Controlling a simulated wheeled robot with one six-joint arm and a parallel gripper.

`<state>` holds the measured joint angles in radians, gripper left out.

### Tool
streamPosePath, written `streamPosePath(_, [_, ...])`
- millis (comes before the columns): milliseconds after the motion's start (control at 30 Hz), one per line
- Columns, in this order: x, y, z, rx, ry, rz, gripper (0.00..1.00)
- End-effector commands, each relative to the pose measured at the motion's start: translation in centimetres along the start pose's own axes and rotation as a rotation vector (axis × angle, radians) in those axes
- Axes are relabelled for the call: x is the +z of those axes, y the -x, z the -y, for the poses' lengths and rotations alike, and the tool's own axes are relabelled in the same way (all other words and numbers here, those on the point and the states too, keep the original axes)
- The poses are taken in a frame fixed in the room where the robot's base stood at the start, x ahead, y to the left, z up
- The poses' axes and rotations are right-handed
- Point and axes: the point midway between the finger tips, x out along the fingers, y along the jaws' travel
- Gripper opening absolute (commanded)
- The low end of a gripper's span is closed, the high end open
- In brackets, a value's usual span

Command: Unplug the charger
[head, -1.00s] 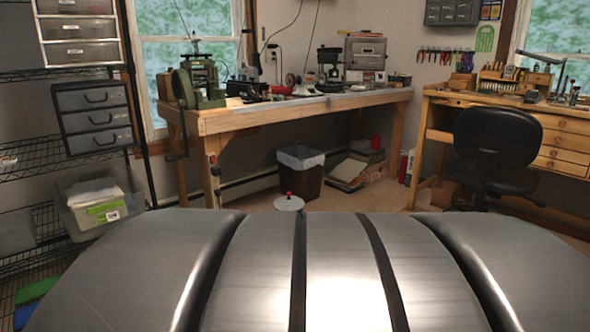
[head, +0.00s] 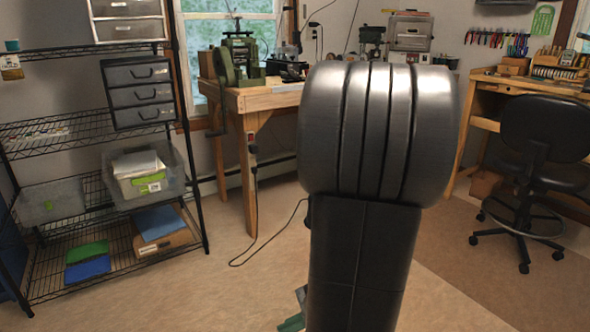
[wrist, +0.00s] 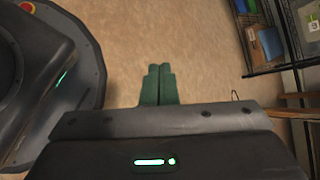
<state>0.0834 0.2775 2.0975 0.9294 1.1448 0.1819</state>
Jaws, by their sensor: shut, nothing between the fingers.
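My gripper (wrist: 160,73) shows in the wrist view with its two green fingers side by side, shut and empty, above bare floor. A bit of green at the bottom of the head view, beside my arm, seems to be part of it. No charger can be made out for sure. A small strip-like fitting (head: 252,142) with a reddish spot is on the workbench's front leg. A dark cord (head: 262,246) lies on the floor near that leg and runs behind my arm. A wall outlet (head: 315,32) with cords is above the bench, far from my gripper.
The workbench (head: 262,100) with tools stands at the back. A wire shelf (head: 75,132) with bins is at the left. An office chair (head: 540,135) is at the right. The floor (head: 180,290) between shelf and bench is mostly clear.

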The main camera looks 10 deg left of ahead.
Motion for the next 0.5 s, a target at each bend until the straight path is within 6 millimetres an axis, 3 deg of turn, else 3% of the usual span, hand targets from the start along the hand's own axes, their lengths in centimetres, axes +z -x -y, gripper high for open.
streamPosePath(267, [-4.3,-2.4,9.8,-0.404,-0.457,0.244,0.00])
streamPosePath(400, [-8.3,-2.4,13.8,-0.609,-0.651,0.342,0.00])
streamPosePath(500, [-11.1,-2.0,15.8,-0.734,-0.753,0.393,0.00])
